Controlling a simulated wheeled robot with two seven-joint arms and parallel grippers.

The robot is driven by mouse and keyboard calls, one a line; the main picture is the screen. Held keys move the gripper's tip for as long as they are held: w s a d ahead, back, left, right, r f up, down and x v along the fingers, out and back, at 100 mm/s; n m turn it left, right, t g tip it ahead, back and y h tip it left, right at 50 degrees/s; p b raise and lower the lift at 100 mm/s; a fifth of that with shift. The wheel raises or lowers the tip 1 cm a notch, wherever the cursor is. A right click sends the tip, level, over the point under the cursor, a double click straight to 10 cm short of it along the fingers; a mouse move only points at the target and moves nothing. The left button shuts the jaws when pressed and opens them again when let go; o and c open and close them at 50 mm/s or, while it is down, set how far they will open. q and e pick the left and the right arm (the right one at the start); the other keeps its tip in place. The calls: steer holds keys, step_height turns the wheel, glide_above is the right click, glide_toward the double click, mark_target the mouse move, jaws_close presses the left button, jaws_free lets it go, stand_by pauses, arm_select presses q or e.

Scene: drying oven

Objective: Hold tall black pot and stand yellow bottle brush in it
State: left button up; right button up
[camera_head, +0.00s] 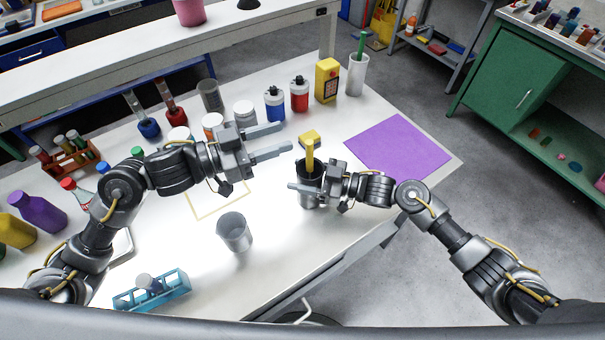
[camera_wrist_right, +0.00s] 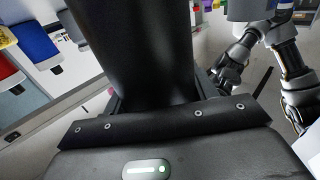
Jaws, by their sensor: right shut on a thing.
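The tall black pot (camera_head: 308,187) is upright near the front right part of the white table, and my right gripper (camera_head: 306,188) is shut on it from the right. The black pot fills the middle of the right wrist view (camera_wrist_right: 145,50). The yellow bottle brush (camera_head: 310,156) stands about upright with its lower end inside the pot's mouth. Its wide yellow top (camera_head: 310,136) rises above the rim. How deep it goes is hidden. My left gripper (camera_head: 276,141) is open and empty, its two fingers apart, just left of the brush top and not touching it.
A grey cup (camera_head: 234,232) stands left of the pot. A purple mat (camera_head: 398,147) lies to the right. Several bottles and jars, a yellow box (camera_head: 327,80) and a white cup with a green stick (camera_head: 357,74) line the back. A blue rack (camera_head: 152,290) is at front left.

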stand_by(0.3)
steer(key=o, duration=1.1)
steer(key=shift+c, duration=0.2)
steer(key=shift+d, duration=0.15)
steer(key=v, duration=1.1)
steer(key=shift+d, duration=0.35)
steer(key=shift+s, duration=0.2)
